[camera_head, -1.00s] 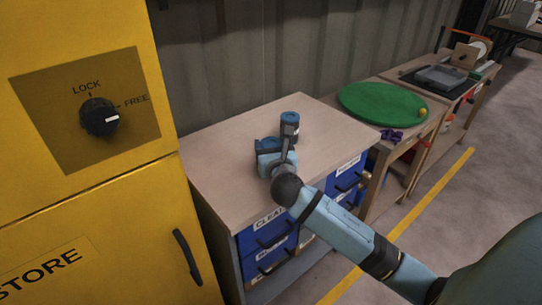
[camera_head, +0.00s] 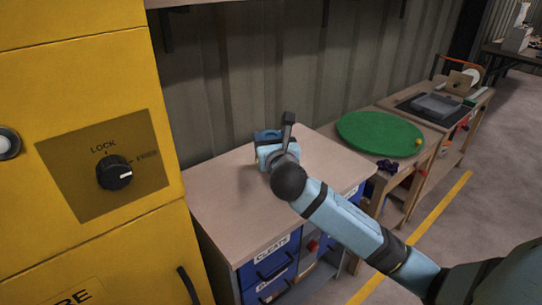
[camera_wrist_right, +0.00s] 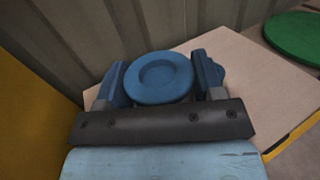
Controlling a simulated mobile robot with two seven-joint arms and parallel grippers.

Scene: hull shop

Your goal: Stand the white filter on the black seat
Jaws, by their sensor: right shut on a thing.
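My right gripper (camera_head: 268,139) is over the wooden bench top near its back edge in the head view. In the right wrist view, its two blue fingers (camera_wrist_right: 163,82) are shut on a blue round part (camera_wrist_right: 160,78) with a shallow dished top. The part fills the space between the fingers; its lower side is hidden. In the head view the gripper hides most of it. I cannot make out a white filter or a black seat in either view. My left gripper is not in view.
The wooden bench (camera_head: 235,205) has free room left and right of the gripper. A yellow cabinet (camera_head: 70,90) with a LOCK/FREE knob (camera_head: 114,173) stands close on the left. A green disc (camera_head: 380,133) lies on the neighbouring table. Blue drawers (camera_head: 268,265) are below the bench.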

